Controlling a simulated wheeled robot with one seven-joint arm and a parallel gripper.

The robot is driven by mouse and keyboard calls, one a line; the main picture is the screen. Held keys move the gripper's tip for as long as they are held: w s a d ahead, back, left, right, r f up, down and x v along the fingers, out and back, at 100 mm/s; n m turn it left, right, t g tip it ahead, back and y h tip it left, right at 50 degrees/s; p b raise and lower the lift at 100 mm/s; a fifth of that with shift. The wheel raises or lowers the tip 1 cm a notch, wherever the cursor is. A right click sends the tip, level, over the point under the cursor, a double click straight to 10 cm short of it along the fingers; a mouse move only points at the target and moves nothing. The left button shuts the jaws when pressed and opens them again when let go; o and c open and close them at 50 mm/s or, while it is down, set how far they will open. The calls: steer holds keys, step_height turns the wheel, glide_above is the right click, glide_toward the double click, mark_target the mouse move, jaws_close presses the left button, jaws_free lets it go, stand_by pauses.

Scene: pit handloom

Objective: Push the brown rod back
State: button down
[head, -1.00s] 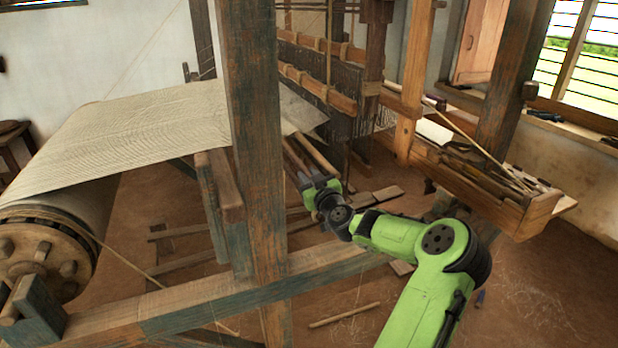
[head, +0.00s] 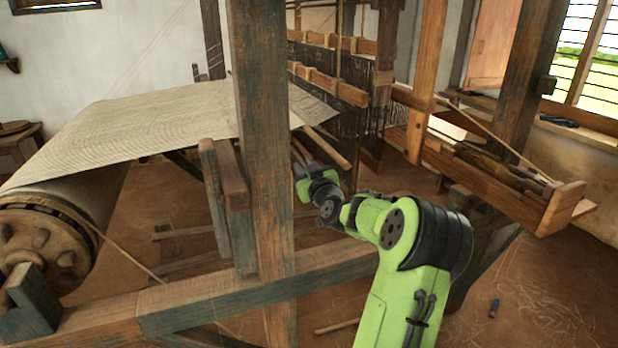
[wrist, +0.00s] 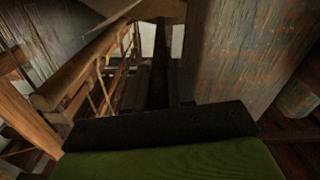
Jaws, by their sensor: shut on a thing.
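My gripper (head: 302,172) is low beside the blue-worn upright post, under the edge of the pale cloth. It is shut on a brown rod (head: 299,150), of which only a short dark length shows beyond the jaws, running away toward the loom. In the wrist view a dark strip (wrist: 160,65), likely this rod, runs straight ahead from the black front edge of my gripper.
The upright post (head: 262,150) stands close left of my gripper, with the lower beam (head: 210,298) in front. Cloth (head: 150,125) stretches above left. Hanging healds (head: 352,128) stand behind. A wooden tray (head: 490,175) holds sticks at right.

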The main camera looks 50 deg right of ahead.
steer(key=shift+w+a+f, duration=0.1)
steer(key=shift+a+f, duration=0.05)
steer(key=shift+f, duration=0.1)
steer(key=c, duration=1)
jaws_free()
steer(key=shift+a+r, duration=0.1)
steer(key=shift+o, duration=0.2)
steer(key=shift+r, duration=0.1)
